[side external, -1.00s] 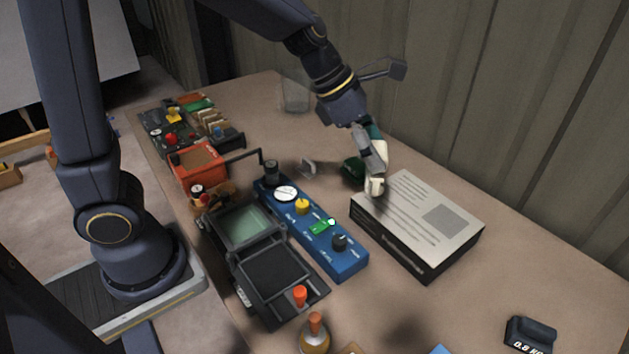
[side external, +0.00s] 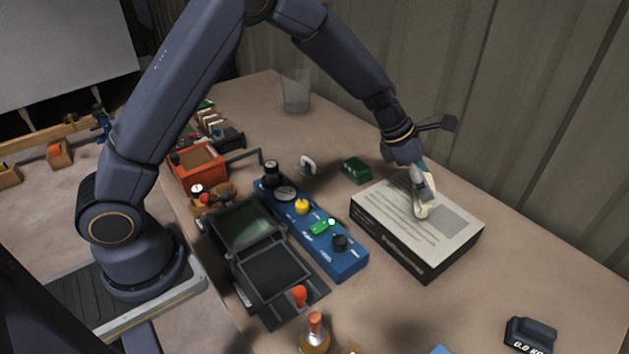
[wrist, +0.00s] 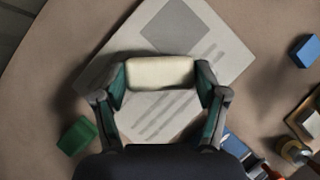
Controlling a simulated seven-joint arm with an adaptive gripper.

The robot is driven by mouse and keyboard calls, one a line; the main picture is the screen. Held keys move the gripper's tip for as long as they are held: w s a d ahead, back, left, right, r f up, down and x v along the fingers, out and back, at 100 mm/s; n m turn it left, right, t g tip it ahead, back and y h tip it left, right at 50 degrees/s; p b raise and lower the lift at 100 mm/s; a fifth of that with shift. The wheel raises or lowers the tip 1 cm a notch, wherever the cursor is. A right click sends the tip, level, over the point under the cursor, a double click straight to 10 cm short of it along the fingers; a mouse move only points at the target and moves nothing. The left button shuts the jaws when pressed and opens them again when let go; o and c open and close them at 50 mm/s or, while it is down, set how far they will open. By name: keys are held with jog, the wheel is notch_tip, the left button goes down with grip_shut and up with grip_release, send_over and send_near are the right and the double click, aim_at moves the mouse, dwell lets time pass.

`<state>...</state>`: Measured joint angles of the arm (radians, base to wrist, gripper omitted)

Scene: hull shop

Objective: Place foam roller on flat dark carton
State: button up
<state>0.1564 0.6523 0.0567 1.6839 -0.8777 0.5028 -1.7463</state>
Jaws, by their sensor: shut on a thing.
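The foam roller (wrist: 160,72) is a cream cylinder held crosswise between the two fingers of my gripper (wrist: 160,84) in the wrist view. In the side view my gripper (side external: 424,206) is over the carton, with the pale roller (side external: 424,211) partly hidden by the fingers. The flat carton (side external: 455,222) has a light printed top with a grey square and dark sides. It also shows below the roller in the wrist view (wrist: 215,62). I cannot tell whether the roller touches the carton's top.
A green block (side external: 356,170) lies just behind the carton's left corner. A blue control panel (side external: 345,261) with knobs stands left of the carton. A dark weight (side external: 530,333) sits front right, and a clear glass (side external: 295,92) at the back. The table right of the carton is clear.

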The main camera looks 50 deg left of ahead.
jog(key=shift+f, duration=0.6)
jog(key=shift+f, duration=0.15)
jog(key=o, duration=1.6)
